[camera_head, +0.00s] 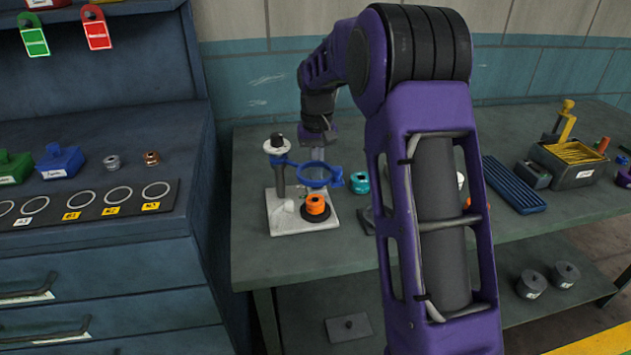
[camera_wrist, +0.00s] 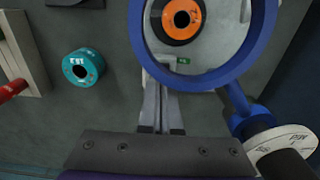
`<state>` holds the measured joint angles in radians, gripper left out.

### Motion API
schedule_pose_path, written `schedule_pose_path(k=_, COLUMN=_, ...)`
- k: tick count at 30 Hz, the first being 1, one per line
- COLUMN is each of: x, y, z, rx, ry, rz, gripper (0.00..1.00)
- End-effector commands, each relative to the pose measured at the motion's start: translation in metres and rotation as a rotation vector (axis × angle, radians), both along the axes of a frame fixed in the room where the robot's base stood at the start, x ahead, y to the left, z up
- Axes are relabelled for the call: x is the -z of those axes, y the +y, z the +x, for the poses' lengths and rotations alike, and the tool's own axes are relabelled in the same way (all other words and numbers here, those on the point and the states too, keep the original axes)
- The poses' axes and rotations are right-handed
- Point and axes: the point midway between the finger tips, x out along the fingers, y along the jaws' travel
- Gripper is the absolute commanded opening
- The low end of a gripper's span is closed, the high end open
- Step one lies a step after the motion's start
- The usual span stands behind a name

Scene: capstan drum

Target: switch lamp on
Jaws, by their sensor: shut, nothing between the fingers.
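A stand with a blue ring (camera_head: 318,174) on a dark post and a pale base (camera_head: 286,222) is on the grey-green bench; I take it for the lamp, but see no clear bulb or glow. A white disc with a black knob (camera_head: 277,141) tops the post. An orange spool (camera_head: 316,204) sits on the base and shows through the blue ring (camera_wrist: 232,72) in the wrist view. A small green part (camera_wrist: 183,61) lies on the base's edge, close to my fingertips. My gripper (camera_head: 318,150) is shut and empty, its fingertips (camera_wrist: 158,72) beside the ring's near edge.
A teal spool (camera_wrist: 83,67) lies on the bench left of my fingers in the wrist view. A blue ribbed tray (camera_head: 513,184) and a grey bin (camera_head: 570,163) are farther right. A blue cabinet (camera_head: 90,245) with drawers stands at left. My arm hides the bench's middle.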

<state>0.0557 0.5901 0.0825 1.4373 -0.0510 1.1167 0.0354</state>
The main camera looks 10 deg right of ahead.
Motion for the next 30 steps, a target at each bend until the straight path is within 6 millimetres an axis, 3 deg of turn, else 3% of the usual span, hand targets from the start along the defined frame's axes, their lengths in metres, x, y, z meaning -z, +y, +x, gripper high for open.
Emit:
schedule_pose_path(k=19, x=0.010, y=0.000, z=0.000, rx=0.000, ry=0.000, rz=0.000, gripper=0.00)
schedule_pose_path(k=30, x=-0.009, y=0.000, z=0.000, rx=0.000, ry=0.000, rz=0.000, gripper=0.00)
